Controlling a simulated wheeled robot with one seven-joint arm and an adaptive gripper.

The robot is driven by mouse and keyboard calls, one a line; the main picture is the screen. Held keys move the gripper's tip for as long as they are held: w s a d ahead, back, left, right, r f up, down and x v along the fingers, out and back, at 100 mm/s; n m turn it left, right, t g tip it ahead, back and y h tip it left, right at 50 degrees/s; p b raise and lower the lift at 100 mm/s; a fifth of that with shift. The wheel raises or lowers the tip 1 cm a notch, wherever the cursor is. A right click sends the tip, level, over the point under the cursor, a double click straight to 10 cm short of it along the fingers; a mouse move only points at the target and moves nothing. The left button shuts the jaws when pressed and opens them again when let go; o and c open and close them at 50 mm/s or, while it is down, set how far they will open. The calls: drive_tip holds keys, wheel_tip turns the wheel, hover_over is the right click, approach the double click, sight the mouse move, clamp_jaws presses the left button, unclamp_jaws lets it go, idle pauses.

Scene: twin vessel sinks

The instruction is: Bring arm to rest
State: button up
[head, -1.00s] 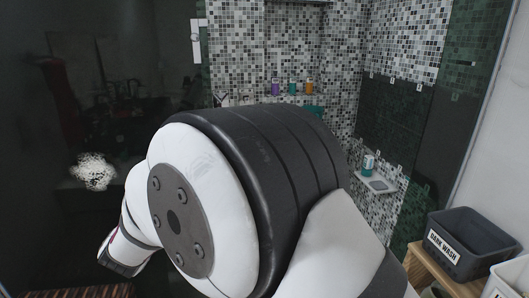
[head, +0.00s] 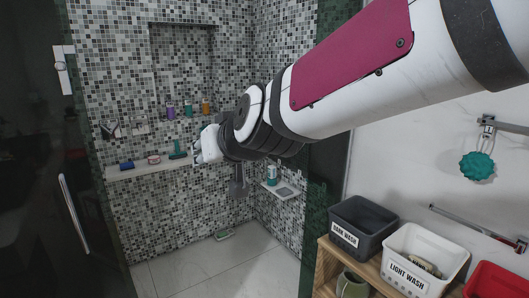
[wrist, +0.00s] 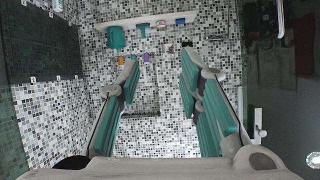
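My arm reaches in from the upper right in the head view, toward the tiled shower wall. My gripper (head: 205,145) is at its far end, small and partly hidden by the wrist. In the wrist view, my gripper (wrist: 160,58) shows two teal-padded fingers well apart, with nothing between them. The tiled wall, with bottles, shows beyond the fingers.
A shelf (head: 140,172) with toiletries runs along the shower wall. A corner soap ledge (head: 285,190) is below my arm. A dark wash bin (head: 345,240), a light wash bin (head: 405,282) and a red bin (head: 495,285) stand at right. A teal sponge (head: 477,167) hangs from a hook.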

drive_tip(key=s+d+f+m+g+h, duration=0.2)
drive_tip(key=s+d+f+h, duration=0.1)
drive_tip(key=s+d, duration=0.9)
drive_tip(key=s+d+f+m+g+h, duration=0.3)
drive_tip(key=s+d+f, duration=0.3)
drive_tip(key=s+d, duration=0.7)
drive_tip(key=d, duration=0.4)
drive_tip(key=shift+d+h, duration=0.3)
drive_tip(key=shift+d, duration=0.05)
